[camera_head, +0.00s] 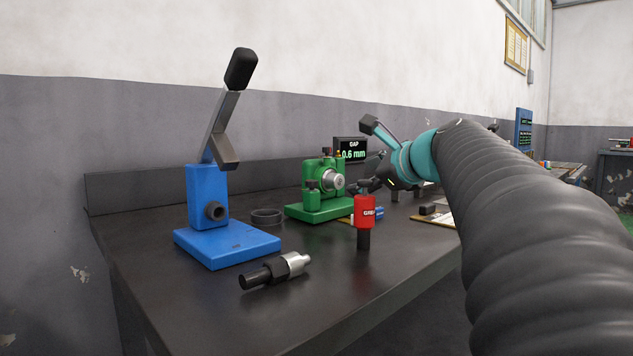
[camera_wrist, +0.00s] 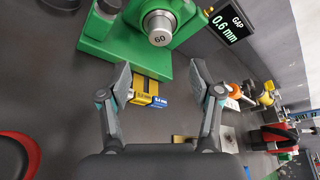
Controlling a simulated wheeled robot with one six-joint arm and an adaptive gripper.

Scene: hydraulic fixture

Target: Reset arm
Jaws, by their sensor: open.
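My arm reaches in from the right of the head view, over the bench. My gripper (camera_head: 372,183) is at its far end, small and partly hidden there. In the wrist view my gripper (camera_wrist: 162,76) is open, with its two fingers apart and nothing held between them. Past the fingers lie a yellow block (camera_wrist: 146,86) and a blue block (camera_wrist: 164,100) on the dark bench top. The green fixture (camera_head: 319,209), with a metal cylinder marked 60 (camera_wrist: 160,27), stands beyond the fingers.
A red grease container (camera_head: 364,210) stands near the bench's front edge. A blue lever press (camera_head: 207,195), a dark ring (camera_head: 267,216) and a black-and-silver cylindrical part (camera_head: 275,270) are to the left. A gap display (camera_head: 352,149) reads 0.6 mm.

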